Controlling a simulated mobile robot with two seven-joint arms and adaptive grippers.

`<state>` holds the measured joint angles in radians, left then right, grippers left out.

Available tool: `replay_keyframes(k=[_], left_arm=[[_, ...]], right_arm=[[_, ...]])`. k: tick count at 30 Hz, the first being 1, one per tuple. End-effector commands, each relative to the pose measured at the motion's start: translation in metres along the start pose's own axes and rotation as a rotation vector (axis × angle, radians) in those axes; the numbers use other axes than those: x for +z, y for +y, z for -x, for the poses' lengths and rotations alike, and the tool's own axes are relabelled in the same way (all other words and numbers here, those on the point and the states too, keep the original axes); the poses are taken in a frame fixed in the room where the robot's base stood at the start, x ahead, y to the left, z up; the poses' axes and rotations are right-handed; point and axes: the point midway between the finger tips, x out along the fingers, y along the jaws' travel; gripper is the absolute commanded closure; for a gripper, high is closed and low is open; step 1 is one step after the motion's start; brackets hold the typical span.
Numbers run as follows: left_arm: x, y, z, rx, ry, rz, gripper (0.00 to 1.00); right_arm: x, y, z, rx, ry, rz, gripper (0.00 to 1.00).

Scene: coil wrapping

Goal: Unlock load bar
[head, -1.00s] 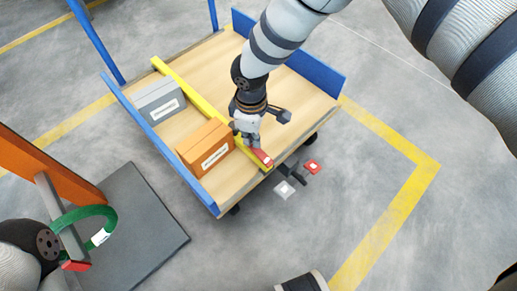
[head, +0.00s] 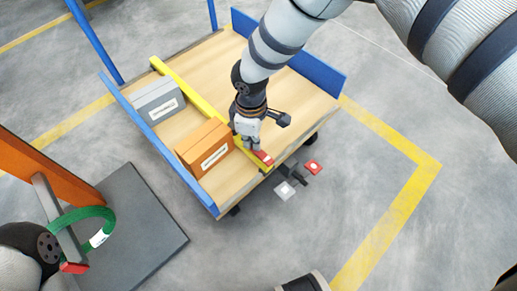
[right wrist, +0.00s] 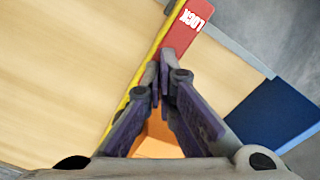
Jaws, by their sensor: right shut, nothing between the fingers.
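The yellow load bar (head: 190,88) lies across the cart deck (head: 290,92). A red lock piece (head: 264,158) sits at its near end; in the right wrist view the lock (right wrist: 190,35) carries white lettering that reads LOCK. My right gripper (head: 254,149) reaches down over that end of the bar. Its fingers are shut and empty, with the tips (right wrist: 165,57) close to the lock's edge. I cannot tell whether they touch it. Part of my left arm shows at the lower left, but its gripper fingers do not show.
An orange box (head: 205,148) and a grey box (head: 157,99) stand left of the bar, by the cart's blue side rail (head: 160,148). A green coil (head: 88,213) hangs on a grey arm of an orange post (head: 45,168). Small red and white pieces show beyond the cart edge.

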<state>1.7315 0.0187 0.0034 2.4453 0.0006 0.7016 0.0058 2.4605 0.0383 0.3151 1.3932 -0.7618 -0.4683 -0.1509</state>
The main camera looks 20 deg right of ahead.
Motion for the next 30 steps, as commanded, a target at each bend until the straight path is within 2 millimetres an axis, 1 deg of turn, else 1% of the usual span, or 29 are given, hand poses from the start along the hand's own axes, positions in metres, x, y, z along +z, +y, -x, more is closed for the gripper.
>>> replay_keyframes(k=[3, 7, 25, 27, 30], left_arm=[[0.0, 0.0, -0.001, 0.0, -0.001, 0.0, 0.6], [0.001, 0.0, 0.001, 0.0, 0.002, 0.0, 0.6], [0.017, 0.0, 0.032, 0.001, 0.049, 0.0, 0.6], [0.019, 0.0, 0.034, 0.001, 0.052, 0.0, 0.6], [0.019, 0.0, 0.034, 0.001, 0.052, 0.0, 0.6]], right_arm=[[0.0, 0.0, -0.002, 0.0, 0.0, 0.0, 1.0], [0.0, 0.0, 0.002, 0.001, 0.0, 0.0, 1.0], [0.0, 0.001, 0.065, 0.003, 0.002, 0.0, 1.0], [0.0, 0.0, 0.07, 0.002, 0.002, 0.0, 1.0], [0.0, 0.0, 0.07, 0.0, 0.0, 0.0, 1.0]])
